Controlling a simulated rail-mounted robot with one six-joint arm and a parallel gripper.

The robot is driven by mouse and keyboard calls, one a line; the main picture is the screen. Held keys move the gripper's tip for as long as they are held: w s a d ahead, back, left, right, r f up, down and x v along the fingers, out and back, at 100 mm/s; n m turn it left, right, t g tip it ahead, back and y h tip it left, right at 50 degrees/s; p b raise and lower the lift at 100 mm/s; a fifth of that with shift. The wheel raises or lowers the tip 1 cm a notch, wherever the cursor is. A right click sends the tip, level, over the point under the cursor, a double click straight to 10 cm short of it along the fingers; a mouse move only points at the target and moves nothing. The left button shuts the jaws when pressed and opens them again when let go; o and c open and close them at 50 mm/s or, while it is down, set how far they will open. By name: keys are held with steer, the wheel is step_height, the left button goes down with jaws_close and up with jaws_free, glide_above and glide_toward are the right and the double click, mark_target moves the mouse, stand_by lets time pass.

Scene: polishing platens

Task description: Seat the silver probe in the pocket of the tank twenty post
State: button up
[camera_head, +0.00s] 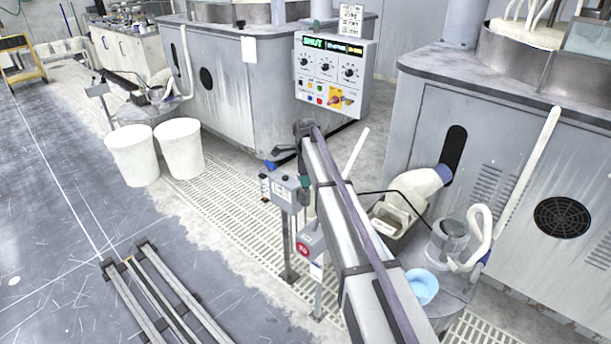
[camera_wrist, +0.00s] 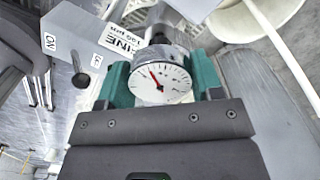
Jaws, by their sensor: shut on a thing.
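My gripper (camera_wrist: 160,76) shows in the wrist view with its teal fingers on both sides of a silver round body with a white dial face and a red needle, which I take as the silver probe (camera_wrist: 160,84). The fingers are shut on it. Its far end is hidden behind the dial. In the wrist view a grey labelled box (camera_wrist: 88,42) with an ON switch is close beside it. In the head view my gripper (camera_head: 304,183) is beside a grey box on a post (camera_head: 284,190); the probe is largely hidden there. I cannot make out the pocket or a tank number.
A lower box with a red round sign (camera_head: 311,243) stands by my arm. A control panel reading SHUT (camera_head: 335,75) is behind. Two white buckets (camera_head: 133,155) stand left. A bench with a blue bowl (camera_head: 421,286) is right. The floor at left is mostly clear.

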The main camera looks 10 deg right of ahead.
steer(key=shift+f+b, duration=0.7)
steer(key=shift+f, duration=0.1)
steer(key=o, duration=1)
steer(key=shift+o, duration=0.2)
steer(key=shift+r, duration=0.1)
step_height(320, 180, up, 11)
steer(key=p, duration=1.1)
